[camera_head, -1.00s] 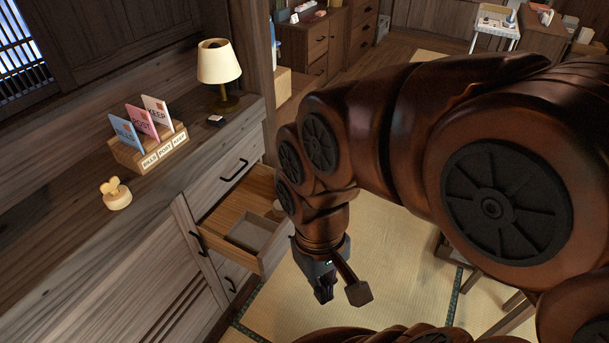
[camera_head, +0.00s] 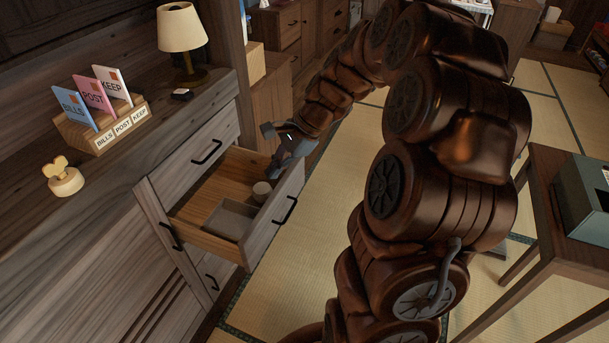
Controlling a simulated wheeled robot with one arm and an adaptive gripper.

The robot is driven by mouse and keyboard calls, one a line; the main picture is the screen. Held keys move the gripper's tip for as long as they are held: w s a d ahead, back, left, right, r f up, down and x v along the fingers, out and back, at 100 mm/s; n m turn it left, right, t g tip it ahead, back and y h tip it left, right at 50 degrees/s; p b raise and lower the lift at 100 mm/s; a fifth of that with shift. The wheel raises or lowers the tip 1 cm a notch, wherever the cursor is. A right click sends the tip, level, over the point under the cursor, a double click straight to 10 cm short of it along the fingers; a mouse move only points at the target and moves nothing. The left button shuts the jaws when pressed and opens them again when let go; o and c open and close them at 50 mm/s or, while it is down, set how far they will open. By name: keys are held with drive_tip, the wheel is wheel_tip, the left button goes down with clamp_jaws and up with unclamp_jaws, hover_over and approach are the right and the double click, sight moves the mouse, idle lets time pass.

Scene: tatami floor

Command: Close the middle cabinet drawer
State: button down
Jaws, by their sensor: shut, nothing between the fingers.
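The middle cabinet drawer (camera_head: 268,225) is pulled out from the wooden cabinet (camera_head: 190,176). Its front panel with a black handle faces right. The drawers above and below look closed.
A wooden table (camera_head: 556,194) stands at the right. Tatami floor (camera_head: 307,263) lies open before the drawer.

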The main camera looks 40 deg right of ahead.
drive_tip(key=w+d+f+m+t+b, duration=0.15)
drive_tip(key=d+f+m, duration=0.25)
drive_tip(key=d, duration=0.4)
drive_tip(key=w+d+f+m+t+h+b, duration=0.15)
drive_tip(key=d+f+m, duration=0.25)
drive_tip(key=d, duration=0.4)
drive_tip(key=w+d+f+m+t+b, duration=0.1)
drive_tip(key=d+f+m+t+b, duration=0.1)
drive_tip(key=d+f+m, duration=0.35)
drive_tip(key=n, duration=0.2)
approach(297, 170)
drive_tip(key=shift+m, duration=0.25)
drive_tip(key=x, duration=0.3)
drive_tip(key=b+x, duration=0.1)
drive_tip(key=x, duration=0.1)
drive_tip(key=shift+s+d+f, duration=0.1)
drive_tip(key=shift+f, duration=0.45)
drive_tip(key=shift+w+a, duration=0.25)
drive_tip(key=shift+w, duration=0.2)
drive_tip(key=shift+w+r, duration=0.1)
